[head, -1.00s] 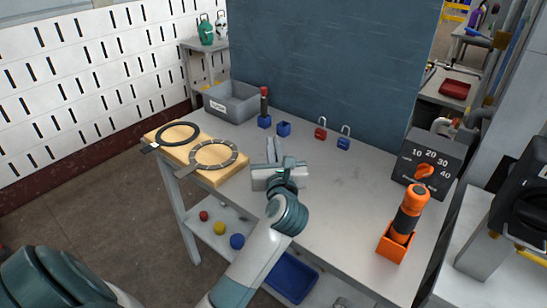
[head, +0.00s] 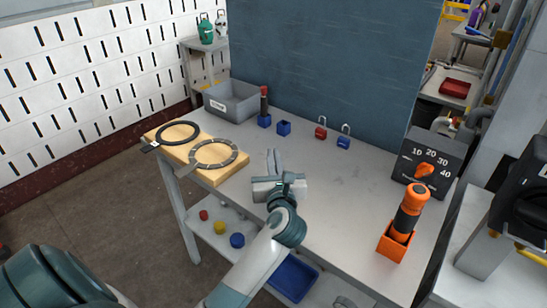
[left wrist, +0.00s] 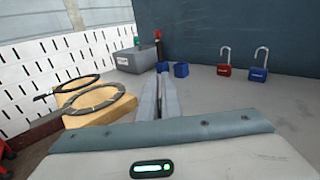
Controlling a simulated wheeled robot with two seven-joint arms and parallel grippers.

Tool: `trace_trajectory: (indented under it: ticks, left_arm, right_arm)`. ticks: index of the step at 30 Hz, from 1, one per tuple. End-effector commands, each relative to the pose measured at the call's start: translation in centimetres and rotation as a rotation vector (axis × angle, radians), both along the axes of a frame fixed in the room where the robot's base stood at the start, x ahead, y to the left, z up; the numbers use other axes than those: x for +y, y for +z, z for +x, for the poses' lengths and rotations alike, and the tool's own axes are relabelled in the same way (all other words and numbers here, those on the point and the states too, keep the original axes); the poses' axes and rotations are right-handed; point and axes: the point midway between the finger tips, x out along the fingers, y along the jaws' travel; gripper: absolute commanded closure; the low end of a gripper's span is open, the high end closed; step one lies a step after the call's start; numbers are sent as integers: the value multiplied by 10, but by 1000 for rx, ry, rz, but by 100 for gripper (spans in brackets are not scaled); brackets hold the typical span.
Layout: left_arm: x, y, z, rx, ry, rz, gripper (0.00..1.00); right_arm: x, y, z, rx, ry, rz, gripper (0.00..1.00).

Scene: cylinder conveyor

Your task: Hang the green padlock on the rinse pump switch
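My left gripper (head: 273,153) is over the middle of the grey table, its two fingers close together with nothing seen between them. The fingers also show in the left wrist view (left wrist: 160,78). A red padlock (head: 320,133) and a blue padlock (head: 344,142) stand at the back of the table with shackles up, right of and beyond my left gripper. They also show in the left wrist view, red (left wrist: 225,70) and blue (left wrist: 258,74). I see no green padlock and cannot identify the rinse pump switch. My right gripper is out of view.
A grey bin (head: 236,103), blue blocks (head: 284,128) and a wooden board (head: 225,174) with dark rings are on the left. A dial box (head: 430,158) and an orange holder (head: 394,246) with an orange-black tool stand on the right. The table's middle is clear.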

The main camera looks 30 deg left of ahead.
Motion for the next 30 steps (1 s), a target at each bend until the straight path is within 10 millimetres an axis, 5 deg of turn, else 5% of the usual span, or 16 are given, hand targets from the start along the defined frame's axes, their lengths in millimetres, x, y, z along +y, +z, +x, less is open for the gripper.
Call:
trace_trajectory:
  ticks: [3, 16, 30]
  left_arm:
    - [0, 0, 0, 0, 0, 0, 77]
    - [0, 4, 0, -1, 0, 1, 77]
    - [-44, 0, -52, 0, -1, -4, 77]
  right_arm:
    - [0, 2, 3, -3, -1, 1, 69]
    - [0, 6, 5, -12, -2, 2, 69]
    - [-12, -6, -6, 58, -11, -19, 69]
